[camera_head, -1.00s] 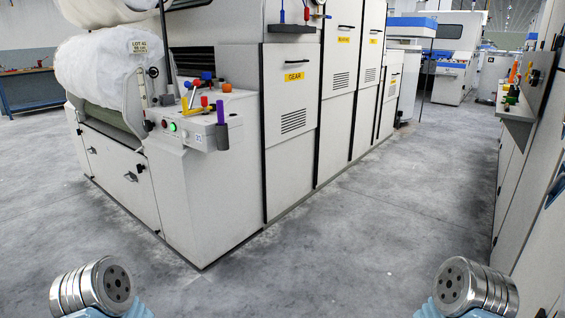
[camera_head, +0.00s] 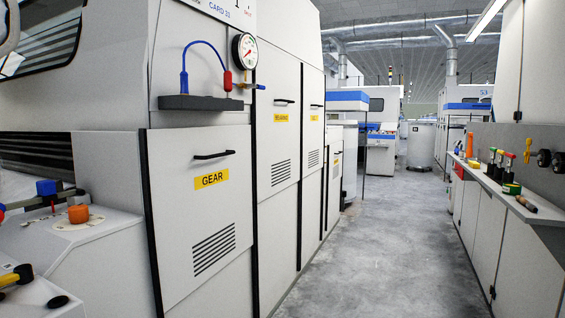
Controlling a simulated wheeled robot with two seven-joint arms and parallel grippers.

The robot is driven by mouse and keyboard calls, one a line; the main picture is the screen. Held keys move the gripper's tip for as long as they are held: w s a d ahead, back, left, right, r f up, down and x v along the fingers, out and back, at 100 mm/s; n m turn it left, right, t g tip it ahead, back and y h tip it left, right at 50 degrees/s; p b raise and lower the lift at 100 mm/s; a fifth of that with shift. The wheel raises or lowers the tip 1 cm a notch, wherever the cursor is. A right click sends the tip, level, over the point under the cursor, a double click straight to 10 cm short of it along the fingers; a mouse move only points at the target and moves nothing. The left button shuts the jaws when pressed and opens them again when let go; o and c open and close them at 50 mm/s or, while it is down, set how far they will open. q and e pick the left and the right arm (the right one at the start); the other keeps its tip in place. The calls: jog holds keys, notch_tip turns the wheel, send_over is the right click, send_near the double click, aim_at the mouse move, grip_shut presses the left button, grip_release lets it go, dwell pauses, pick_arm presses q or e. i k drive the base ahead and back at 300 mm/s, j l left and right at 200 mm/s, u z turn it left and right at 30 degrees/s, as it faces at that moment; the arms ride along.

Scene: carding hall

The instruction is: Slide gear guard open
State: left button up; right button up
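The gear guard (camera_head: 180,248) is a pale grey panel at the left of the head view, with a yellow GEAR label, a vent grille and dark strips along its side edges. Its black bar handle (camera_head: 214,155) is near the top. The panel appears closed, covering the machine side. Neither of my grippers shows in the head view now, so whether they are open or shut is hidden.
A dark shelf (camera_head: 200,103) with a blue-and-red hose and a pressure gauge (camera_head: 245,48) sits above the guard. A control desk (camera_head: 75,235) juts out at left. A tool ledge (camera_head: 515,199) runs along the right. The grey floor aisle (camera_head: 375,240) between is clear.

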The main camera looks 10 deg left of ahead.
aim_at(200, 178)
jog(key=i+l+z, duration=0.15)
jog(key=i, duration=0.85)
jog(key=k+j, duration=0.05)
